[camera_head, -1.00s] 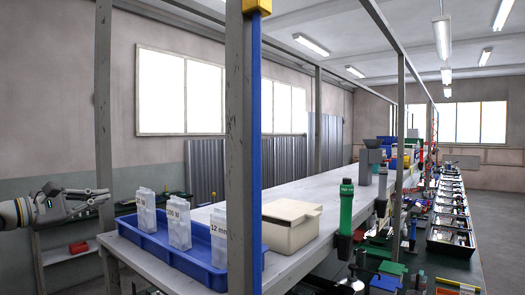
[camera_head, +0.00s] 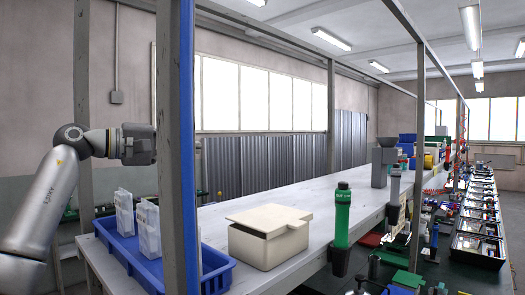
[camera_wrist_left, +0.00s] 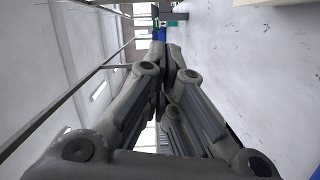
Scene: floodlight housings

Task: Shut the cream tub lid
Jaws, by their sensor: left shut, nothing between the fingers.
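The cream tub (camera_head: 268,248) stands on the white bench top, right of the blue tray. Its cream lid (camera_head: 270,217) lies over the top, slightly raised, with a dark gap along the front edge. My left gripper (camera_head: 140,145) is left of the tub and above bench height, apart from it; the post hides its fingertips in the head view. In the left wrist view its fingers (camera_wrist_left: 166,50) come together, shut and empty. The tub cannot be made out in that view. My right gripper is not in view.
A blue tray (camera_head: 215,279) holds several clear containers (camera_head: 147,230) left of the tub. A grey and blue post (camera_head: 176,150) rises in front of it.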

